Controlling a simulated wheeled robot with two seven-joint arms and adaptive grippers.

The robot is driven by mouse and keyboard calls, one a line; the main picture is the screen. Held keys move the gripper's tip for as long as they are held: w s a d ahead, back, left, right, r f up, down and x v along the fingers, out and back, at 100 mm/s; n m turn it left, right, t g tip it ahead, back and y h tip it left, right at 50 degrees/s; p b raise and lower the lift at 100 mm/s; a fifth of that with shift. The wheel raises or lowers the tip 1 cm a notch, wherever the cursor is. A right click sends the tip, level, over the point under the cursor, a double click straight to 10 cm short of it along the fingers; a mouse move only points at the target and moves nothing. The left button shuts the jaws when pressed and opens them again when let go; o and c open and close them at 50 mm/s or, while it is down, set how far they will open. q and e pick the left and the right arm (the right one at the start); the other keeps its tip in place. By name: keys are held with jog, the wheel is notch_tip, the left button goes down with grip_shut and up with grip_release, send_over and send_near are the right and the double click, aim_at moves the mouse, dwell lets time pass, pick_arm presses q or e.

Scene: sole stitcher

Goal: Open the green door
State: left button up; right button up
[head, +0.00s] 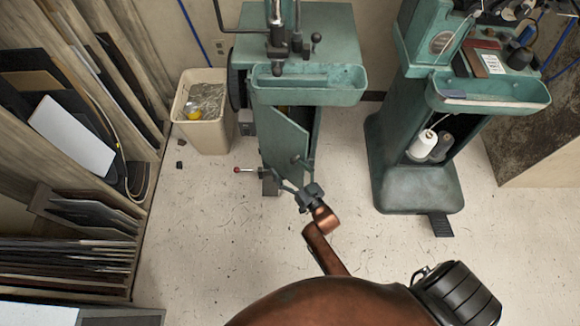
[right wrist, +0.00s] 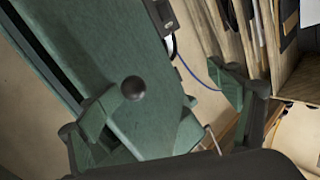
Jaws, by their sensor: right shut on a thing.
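The green door (head: 284,138) is on the front of the middle green machine (head: 310,55). It stands ajar, with a dark gap along its right side and a bit of the inside showing above its top edge. My right gripper (head: 300,174) is at the lower part of the door and shut on it. In the right wrist view the door (right wrist: 105,60) runs between the two fingers of my right gripper (right wrist: 168,100), and a dark round knob (right wrist: 132,88) stands out from it. The exact contact is hard to see. My left gripper is not in view.
A waste bin (head: 202,115) stands left of the machine. A second green machine (head: 410,130) with thread spools stands at right. Shelves of sheets (head: 85,215) line the left. The floor in front is mostly clear.

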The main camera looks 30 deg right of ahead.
jog(key=shift+a+f, duration=0.15)
jog(key=c, duration=0.3)
jog(key=shift+s, duration=0.15)
jog(key=shift+c, duration=0.3)
jog(key=shift+s, duration=0.25)
jog(key=shift+c, duration=0.8)
jog(key=s, duration=0.4)
jog(key=s+d, duration=0.1)
jog(key=s, duration=0.6)
jog(key=shift+s+d, duration=0.25)
jog(key=shift+s, duration=0.1)
jog(key=c, duration=0.4)
